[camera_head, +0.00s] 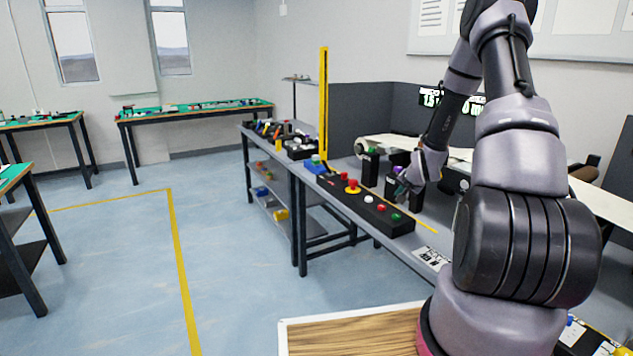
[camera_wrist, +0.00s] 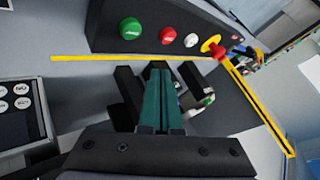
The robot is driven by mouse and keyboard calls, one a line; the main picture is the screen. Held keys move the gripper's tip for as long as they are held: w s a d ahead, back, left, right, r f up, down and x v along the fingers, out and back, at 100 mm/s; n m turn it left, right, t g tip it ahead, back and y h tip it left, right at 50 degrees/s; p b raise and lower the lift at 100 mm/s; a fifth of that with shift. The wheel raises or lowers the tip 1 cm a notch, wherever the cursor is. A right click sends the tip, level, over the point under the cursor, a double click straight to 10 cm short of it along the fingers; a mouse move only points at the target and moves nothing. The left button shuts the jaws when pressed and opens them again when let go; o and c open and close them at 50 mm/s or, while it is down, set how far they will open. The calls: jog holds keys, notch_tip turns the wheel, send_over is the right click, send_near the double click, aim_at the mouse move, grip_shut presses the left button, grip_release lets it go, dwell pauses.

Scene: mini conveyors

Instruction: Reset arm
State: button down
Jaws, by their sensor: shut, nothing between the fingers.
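My gripper (camera_head: 402,188) is low over the grey workbench, behind the black button panel (camera_head: 340,198), with the arm reaching down from the upper right. In the wrist view its dark green fingers (camera_wrist: 159,72) are together with nothing between them. They point toward the panel (camera_wrist: 100,12), which carries green, red and white buttons and a red-and-yellow stop knob (camera_wrist: 212,46). Dark upright blocks stand close on both sides of the fingers, a left one (camera_wrist: 128,88) and a right one (camera_wrist: 194,76). I cannot tell whether the fingers touch them.
A small black box with a green top (camera_head: 371,160) stands left of my gripper. A yellow post (camera_head: 323,105), a blue box (camera_head: 316,165) and a grey partition (camera_head: 365,105) stand along the bench. Open floor (camera_head: 235,260) lies left.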

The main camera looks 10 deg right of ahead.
jog(key=s+a+r+n, duration=0.1)
jog(key=s+a+r, duration=0.25)
jog(key=r, duration=0.55)
jog(key=s+a+r+n+g, duration=0.15)
jog(key=s+r, duration=0.25)
jog(key=r, duration=0.4)
jog(key=s+a+r+n, duration=0.1)
jog(key=s+a+r, duration=0.3)
jog(key=r, duration=0.5)
jog(key=s+a+r+y, duration=0.1)
jog(key=s+a+r, duration=0.2)
jog(key=s, duration=0.5)
jog(key=s+a+r+n, duration=0.1)
jog(key=s+a+r, duration=0.2)
jog(key=s, duration=0.5)
jog(key=s+a+r+n+y, duration=0.1)
jog(key=s+a+r, duration=0.2)
jog(key=s, duration=0.5)
jog(key=shift+r+y, duration=0.3)
jog(key=shift+r, duration=0.6)
